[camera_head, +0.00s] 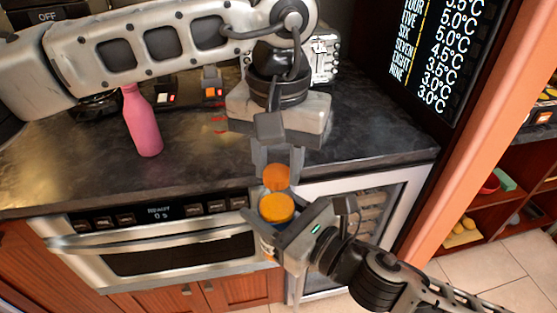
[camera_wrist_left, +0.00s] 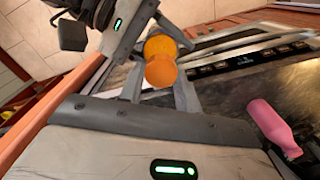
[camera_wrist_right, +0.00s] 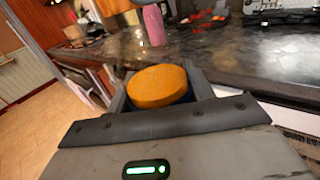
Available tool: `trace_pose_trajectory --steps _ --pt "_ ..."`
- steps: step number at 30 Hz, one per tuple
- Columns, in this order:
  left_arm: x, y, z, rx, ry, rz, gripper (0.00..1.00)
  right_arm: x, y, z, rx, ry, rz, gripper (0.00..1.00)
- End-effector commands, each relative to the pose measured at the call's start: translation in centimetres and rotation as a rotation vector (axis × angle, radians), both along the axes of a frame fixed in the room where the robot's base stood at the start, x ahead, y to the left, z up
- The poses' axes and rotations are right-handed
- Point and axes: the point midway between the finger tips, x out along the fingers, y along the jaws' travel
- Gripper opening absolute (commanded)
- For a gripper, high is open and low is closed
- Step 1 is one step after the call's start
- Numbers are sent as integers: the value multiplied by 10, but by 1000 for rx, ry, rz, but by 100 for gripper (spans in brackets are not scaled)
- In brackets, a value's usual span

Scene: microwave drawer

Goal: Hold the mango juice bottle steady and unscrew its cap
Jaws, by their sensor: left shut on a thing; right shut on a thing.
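The mango juice bottle (camera_head: 277,210) shows a broad yellow-orange round top and a dark band below it. My right gripper (camera_head: 277,222) is shut around its upper part over the floor before the counter. The top also fills the middle of the right wrist view (camera_wrist_right: 157,86). My left gripper (camera_head: 277,172) is shut on a smaller orange cap (camera_head: 277,178). The cap is above the bottle and looks apart from it. In the left wrist view the cap (camera_wrist_left: 161,71) sits between my left fingers, with the bottle top (camera_wrist_left: 160,46) behind it. Most of the bottle's body is hidden by my right gripper.
A pink bottle (camera_head: 143,125) stands on the dark counter (camera_head: 195,150). An oven front (camera_head: 160,252) with a long handle is below it. A framed glass door (camera_head: 385,225) is to its right. An orange upright panel (camera_head: 480,115) and shelves (camera_head: 515,190) stand farther right.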

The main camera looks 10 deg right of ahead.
Motion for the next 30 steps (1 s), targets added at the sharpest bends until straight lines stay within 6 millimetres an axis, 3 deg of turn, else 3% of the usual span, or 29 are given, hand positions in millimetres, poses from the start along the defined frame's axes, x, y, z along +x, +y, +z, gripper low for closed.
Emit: trace_pose_trajectory --steps 30 --pt "-2 5 3 -11 -1 2649 6 -2 3 2 1 -7 11 0"
